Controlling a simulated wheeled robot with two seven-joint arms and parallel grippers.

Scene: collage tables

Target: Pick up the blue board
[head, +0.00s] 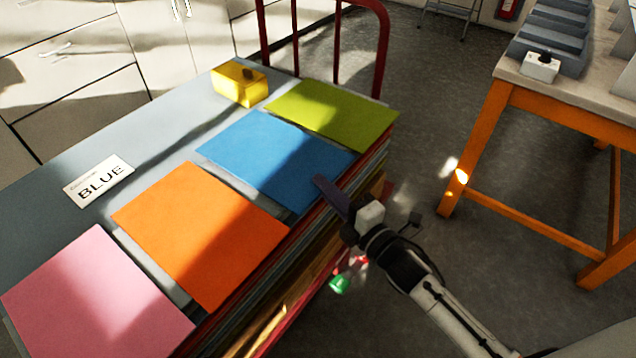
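The blue board (265,150) lies flat on the grey top of a cart, between the orange board (195,230) and the green board (335,112). Its right part is in shadow. My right gripper (328,192) comes in from the lower right, with its dark fingers at the blue board's right edge. The fingers overlap that edge in the head view. I cannot tell whether they touch the board or how far apart they are. My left gripper is out of view.
A pink board (95,295) lies at the front left. A card reading "BLUE" (98,182) and a yellow block (239,83) lie on the cart top (150,135). A red rail (384,50) stands at the far end. An orange-legged table (490,135) stands right, across open floor.

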